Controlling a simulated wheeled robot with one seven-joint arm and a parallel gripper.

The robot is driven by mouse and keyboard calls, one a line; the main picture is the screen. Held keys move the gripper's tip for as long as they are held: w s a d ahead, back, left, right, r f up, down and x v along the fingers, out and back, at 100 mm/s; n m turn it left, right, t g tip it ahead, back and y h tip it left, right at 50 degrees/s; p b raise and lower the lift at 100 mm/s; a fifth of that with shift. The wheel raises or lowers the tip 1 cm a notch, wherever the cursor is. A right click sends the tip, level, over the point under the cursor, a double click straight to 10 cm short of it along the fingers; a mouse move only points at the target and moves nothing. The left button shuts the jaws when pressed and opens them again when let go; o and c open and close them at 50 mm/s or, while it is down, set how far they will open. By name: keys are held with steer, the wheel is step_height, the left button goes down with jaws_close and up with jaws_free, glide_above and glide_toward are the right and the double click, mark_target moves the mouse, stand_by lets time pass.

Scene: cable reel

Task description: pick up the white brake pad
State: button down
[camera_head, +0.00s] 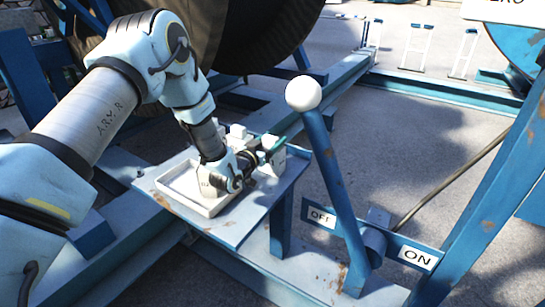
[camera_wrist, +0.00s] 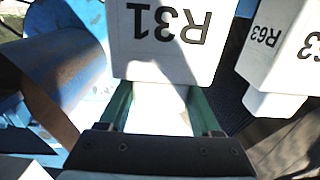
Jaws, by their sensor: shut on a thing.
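A white brake pad marked R31 (camera_wrist: 165,45) fills the upper middle of the wrist view. Its narrower lower part lies between the two green fingers of my gripper (camera_wrist: 158,108), which is shut on it. In the head view my gripper (camera_head: 268,150) is low over a blue-grey platform (camera_head: 232,232), among white blocks at its back edge. I cannot tell there whether the held pad touches the platform. Another white block marked R63 (camera_wrist: 275,45) is close on the right in the wrist view, apart from the held pad.
A white shallow tray (camera_head: 208,208) sits on the platform, partly hidden by my arm. A blue lever with a white ball (camera_head: 303,93) rises just right of my gripper, beside OFF and ON labels (camera_head: 417,257). A large dark reel (camera_head: 240,35) stands behind.

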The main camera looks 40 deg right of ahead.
steer(key=shift+r, duration=0.1)
stand_by(0.4)
step_height(320, 180, up, 10)
steer(key=shift+f+b, duration=0.2)
steer(key=shift+b, duration=0.9)
steer(key=shift+r, duration=0.25)
step_height(320, 180, up, 2)
steer(key=shift+r+p, duration=0.25)
steer(key=shift+p, duration=0.25)
